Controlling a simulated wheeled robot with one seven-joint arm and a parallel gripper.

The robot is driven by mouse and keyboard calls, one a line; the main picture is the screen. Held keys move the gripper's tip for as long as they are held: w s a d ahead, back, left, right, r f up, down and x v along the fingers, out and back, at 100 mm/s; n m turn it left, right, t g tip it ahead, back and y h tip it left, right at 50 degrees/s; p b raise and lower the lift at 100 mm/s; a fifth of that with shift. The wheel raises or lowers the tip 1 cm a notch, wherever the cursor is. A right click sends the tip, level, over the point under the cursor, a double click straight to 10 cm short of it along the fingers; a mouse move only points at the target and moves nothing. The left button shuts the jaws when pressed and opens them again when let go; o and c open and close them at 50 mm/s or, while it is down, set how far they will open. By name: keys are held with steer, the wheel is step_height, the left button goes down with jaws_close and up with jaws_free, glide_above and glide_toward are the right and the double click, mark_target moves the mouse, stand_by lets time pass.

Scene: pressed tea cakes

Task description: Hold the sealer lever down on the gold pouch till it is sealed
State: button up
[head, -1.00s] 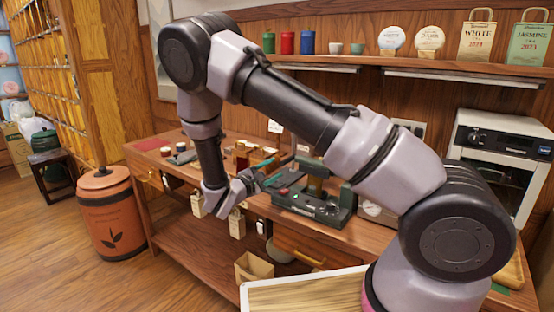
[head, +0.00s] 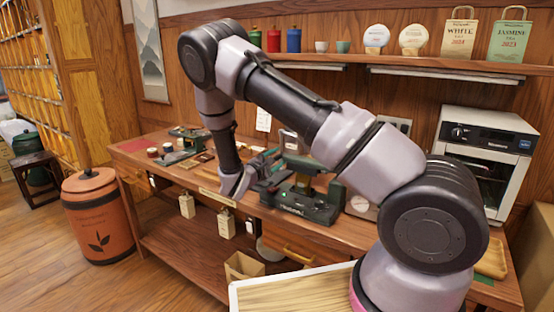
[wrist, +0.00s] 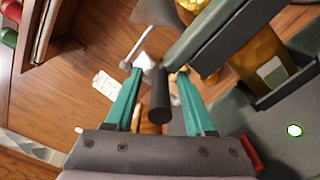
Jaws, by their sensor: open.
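The sealer (head: 318,208) is a dark green machine on the workbench, with a lit green lamp that also shows on its body in the wrist view (wrist: 270,125). My gripper (wrist: 160,74) is open, its two teal fingers pointing at the sealer. The black round lever handle (wrist: 160,98) lies between the fingers, with gaps to both sides; its dark arm (wrist: 225,42) runs to the upper right. The gold pouch (wrist: 262,52), with a pale label, shows beyond the lever arm, partly hidden by it. In the head view, my arm's end (head: 258,170) is at the sealer's left side.
The workbench (head: 135,155) holds small pots and tools left of the sealer. A white oven (head: 490,135) stands at the right. A wall shelf (head: 440,62) with tins and bags runs above. An orange bin (head: 97,215) stands on the floor at the left.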

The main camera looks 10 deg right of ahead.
jaws_close()
stand_by(1.4)
